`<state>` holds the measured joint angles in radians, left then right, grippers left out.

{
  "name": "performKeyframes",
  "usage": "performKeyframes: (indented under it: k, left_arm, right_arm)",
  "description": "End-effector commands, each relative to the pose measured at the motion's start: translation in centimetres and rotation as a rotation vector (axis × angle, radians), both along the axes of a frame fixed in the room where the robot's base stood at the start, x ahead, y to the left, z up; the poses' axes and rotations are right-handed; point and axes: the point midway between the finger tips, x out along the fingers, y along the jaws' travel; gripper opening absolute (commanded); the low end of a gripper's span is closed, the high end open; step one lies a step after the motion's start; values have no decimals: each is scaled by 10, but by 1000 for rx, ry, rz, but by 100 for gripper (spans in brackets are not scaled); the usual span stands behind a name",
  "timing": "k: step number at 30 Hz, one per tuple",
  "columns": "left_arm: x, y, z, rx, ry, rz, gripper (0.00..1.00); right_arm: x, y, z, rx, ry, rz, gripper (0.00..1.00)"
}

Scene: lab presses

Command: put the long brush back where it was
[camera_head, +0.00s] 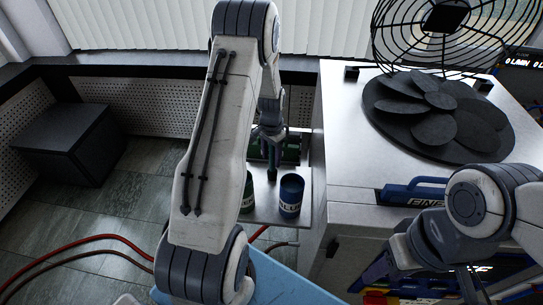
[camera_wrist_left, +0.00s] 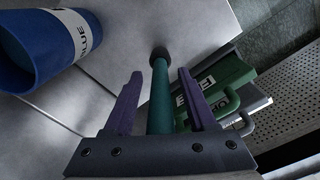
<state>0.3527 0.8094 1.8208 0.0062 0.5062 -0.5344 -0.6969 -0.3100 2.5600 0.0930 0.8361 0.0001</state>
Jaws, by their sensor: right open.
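My left gripper (camera_head: 272,136) points down over a grey shelf (camera_head: 262,210) at the back. In the left wrist view, a long teal handle with a dark round end (camera_wrist_left: 160,92), which looks like the long brush, runs between the two purple fingers. Gaps show on both sides of it; its near end is hidden behind my gripper, so I cannot tell whether it is gripped. In the head view it (camera_head: 272,168) hangs or stands upright under the gripper; contact with the shelf is unclear. My right gripper (camera_head: 470,285) is open at the lower right, partly cut off.
A blue labelled cup (camera_head: 290,196) stands close to the handle, with a green cup (camera_head: 247,192) partly hidden by my left arm. Green cases (camera_wrist_left: 215,88) lie beside the gripper. A white cabinet with a fan (camera_head: 438,105) and a blue-handled case (camera_head: 415,192) are at right.

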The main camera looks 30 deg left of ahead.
Motion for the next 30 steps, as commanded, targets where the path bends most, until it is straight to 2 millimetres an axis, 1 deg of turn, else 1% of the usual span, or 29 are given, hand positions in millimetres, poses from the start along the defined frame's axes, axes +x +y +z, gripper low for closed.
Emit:
performKeyframes:
  k: [5,7,11,18,21,25,30]
  left_arm:
    - [0,0,6,1,-1,0,57]
    - [1,0,11,1,-3,0,57]
    - [1,1,34,2,-6,0,57]
    - [1,1,87,2,-5,0,57]
    - [0,1,104,2,-4,0,57]
    - [0,0,117,2,-2,0,57]
    - [-1,0,123,0,0,0,57]
  right_arm:
    - [0,0,3,0,0,0,45]
    - [0,0,-2,0,0,0,45]
    - [0,0,-8,0,0,0,45]
    - [0,0,-18,0,0,1,45]
    - [0,0,-21,0,0,1,45]
    - [0,0,-22,0,0,1,45]
    - [0,0,-23,0,0,1,45]
